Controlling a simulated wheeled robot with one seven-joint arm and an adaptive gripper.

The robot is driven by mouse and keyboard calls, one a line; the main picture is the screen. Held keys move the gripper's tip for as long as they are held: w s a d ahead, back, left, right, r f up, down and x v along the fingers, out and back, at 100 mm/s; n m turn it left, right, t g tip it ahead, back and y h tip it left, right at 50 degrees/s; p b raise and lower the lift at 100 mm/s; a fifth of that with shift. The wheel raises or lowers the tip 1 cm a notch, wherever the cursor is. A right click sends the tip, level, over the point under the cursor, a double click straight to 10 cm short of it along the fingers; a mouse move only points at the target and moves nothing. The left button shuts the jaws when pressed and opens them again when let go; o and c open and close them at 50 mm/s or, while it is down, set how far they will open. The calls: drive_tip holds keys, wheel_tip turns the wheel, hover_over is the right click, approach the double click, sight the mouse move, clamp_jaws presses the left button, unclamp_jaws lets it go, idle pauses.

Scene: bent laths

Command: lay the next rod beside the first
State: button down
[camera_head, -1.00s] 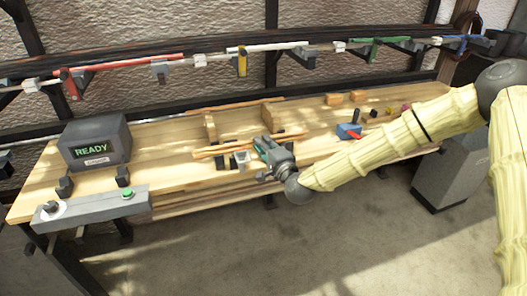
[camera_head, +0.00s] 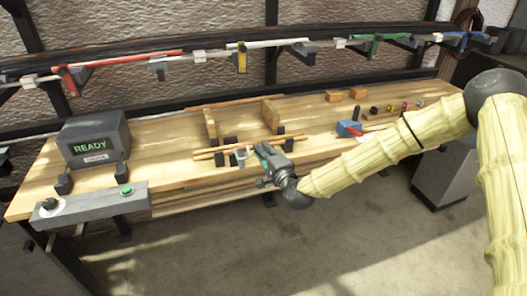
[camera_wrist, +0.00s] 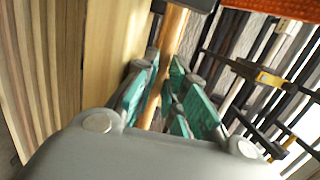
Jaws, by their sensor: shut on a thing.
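My gripper (camera_head: 260,150) is shut on a slender wooden rod (camera_wrist: 173,32) near the front of the workbench. In the wrist view the rod runs between the green finger pads (camera_wrist: 155,100). In the head view two pale rods (camera_head: 212,152) lie close together and nearly parallel, left of my gripper. Black blocks (camera_head: 230,143) stand around them. I cannot tell whether the rods touch, or whether the held one rests on anything. Its near end is hidden by my gripper.
The workbench (camera_head: 165,165) has a grey READY box (camera_head: 93,142) and a button panel (camera_head: 95,205) on the left. Wooden uprights (camera_head: 269,114) stand behind the rods. A blue block (camera_head: 347,128) and small coloured pieces lie to the right. A rail with coloured clamps (camera_head: 242,58) runs behind.

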drive_tip(key=shift+f, duration=0.1)
drive_tip(key=c, duration=1.5)
unclamp_jaws()
drive_tip(key=shift+s, duration=0.1)
drive_tip(key=shift+o, duration=0.2)
drive_tip(key=shift+f, duration=0.1)
drive_tip(key=shift+r+p, duration=0.75)
drive_tip(key=shift+p, duration=0.1)
drive_tip(key=b+v, duration=0.3)
drive_tip(key=v, duration=0.9)
